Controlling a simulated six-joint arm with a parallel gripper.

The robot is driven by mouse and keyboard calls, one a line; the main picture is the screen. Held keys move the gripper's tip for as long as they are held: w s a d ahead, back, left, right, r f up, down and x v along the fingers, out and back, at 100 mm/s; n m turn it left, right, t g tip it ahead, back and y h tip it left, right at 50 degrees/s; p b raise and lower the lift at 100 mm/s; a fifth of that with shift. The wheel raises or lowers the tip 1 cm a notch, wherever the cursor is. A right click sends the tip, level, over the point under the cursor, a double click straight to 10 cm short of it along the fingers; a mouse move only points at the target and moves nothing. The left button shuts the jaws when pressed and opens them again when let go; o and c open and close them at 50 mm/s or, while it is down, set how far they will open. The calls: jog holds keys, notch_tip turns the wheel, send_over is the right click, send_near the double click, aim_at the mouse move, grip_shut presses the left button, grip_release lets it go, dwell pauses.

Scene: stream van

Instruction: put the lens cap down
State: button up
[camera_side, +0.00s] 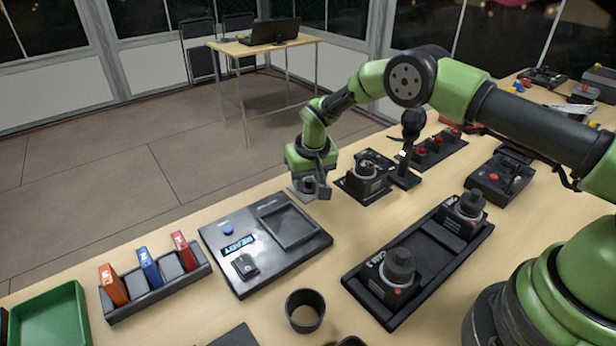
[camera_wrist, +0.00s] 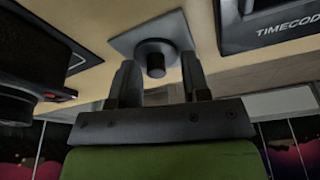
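The lens cap looks to be the short dark round piece (camera_wrist: 156,62) in the wrist view. It sits on a square grey plate (camera_wrist: 124,44) on the table; in the side view the cap (camera_side: 309,186) and plate (camera_side: 323,192) are partly under my gripper. My gripper (camera_wrist: 160,78) points down at it, a fingertip on each side. The fingers stand apart, with a narrow gap visible between the cap and the right finger. The left finger's contact is hard to tell.
A camera on a dark base (camera_side: 366,178) stands just right of the plate. A dark tray (camera_side: 415,262) holds two more cameras. A dark cup (camera_side: 305,310) stands near the front.

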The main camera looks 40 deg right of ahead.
jog(key=shift+r, duration=0.1)
jog(key=v, duration=1.2)
jog(key=s+d+r+t+y, duration=0.1)
jog(key=s+r, duration=0.4)
jog(key=r, duration=0.3)
jog(key=s+r+t, duration=0.1)
jog(key=s+r, duration=0.5)
jog(key=r, duration=0.2)
jog(key=s+r+m+t+y, duration=0.1)
jog(key=s+r+t, duration=0.1)
jog(key=s, duration=1.6)
jog(key=shift+y, duration=0.4)
jog(key=shift+a+r, duration=0.15)
